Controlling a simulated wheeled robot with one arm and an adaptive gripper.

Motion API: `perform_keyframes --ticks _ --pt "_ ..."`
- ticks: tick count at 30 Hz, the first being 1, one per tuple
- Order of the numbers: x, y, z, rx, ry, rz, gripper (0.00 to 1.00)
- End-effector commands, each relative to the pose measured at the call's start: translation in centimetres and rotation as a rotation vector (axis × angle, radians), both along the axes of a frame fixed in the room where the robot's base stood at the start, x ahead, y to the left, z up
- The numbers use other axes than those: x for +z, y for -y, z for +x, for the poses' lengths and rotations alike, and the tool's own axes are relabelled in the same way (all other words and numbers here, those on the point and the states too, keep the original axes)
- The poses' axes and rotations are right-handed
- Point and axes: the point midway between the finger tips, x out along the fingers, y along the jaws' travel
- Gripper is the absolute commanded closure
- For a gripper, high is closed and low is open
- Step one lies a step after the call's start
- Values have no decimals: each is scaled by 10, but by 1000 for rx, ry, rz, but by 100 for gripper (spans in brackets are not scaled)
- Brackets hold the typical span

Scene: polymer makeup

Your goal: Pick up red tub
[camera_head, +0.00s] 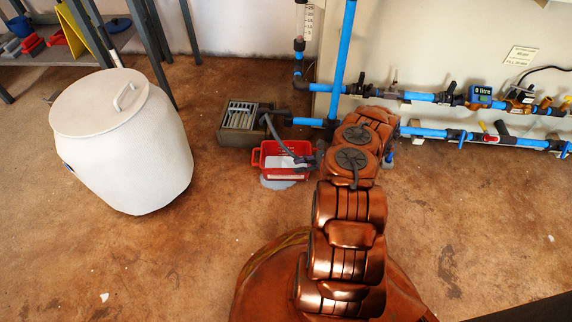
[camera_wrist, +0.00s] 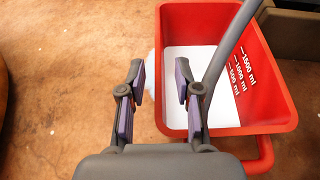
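The red tub (camera_head: 300,149) stands on the floor in front of the drain box, with white inside it. In the wrist view the tub (camera_wrist: 262,95) fills the upper right, with printed volume marks on its inner wall and a red handle on its near side. My gripper (camera_wrist: 160,80) is open and empty. Its fingers appear left of the handle, with the right finger overlapping the tub's near left part. I cannot tell the height gap. In the head view my arm hides most of the gripper.
A pale puddle (camera_head: 276,184) lies by the tub. A large white barrel (camera_head: 125,145) stands left. Open floor lies between.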

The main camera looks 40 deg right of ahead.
Motion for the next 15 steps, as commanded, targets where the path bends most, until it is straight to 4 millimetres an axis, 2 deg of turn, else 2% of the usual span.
perform_keyframes --ticks 3,8,15 --pt "-10 -12 8 -1 -3 3 67" --pt "-15 -27 19 1 -1 4 67" --pt "-15 -31 23 -1 -1 2 67"
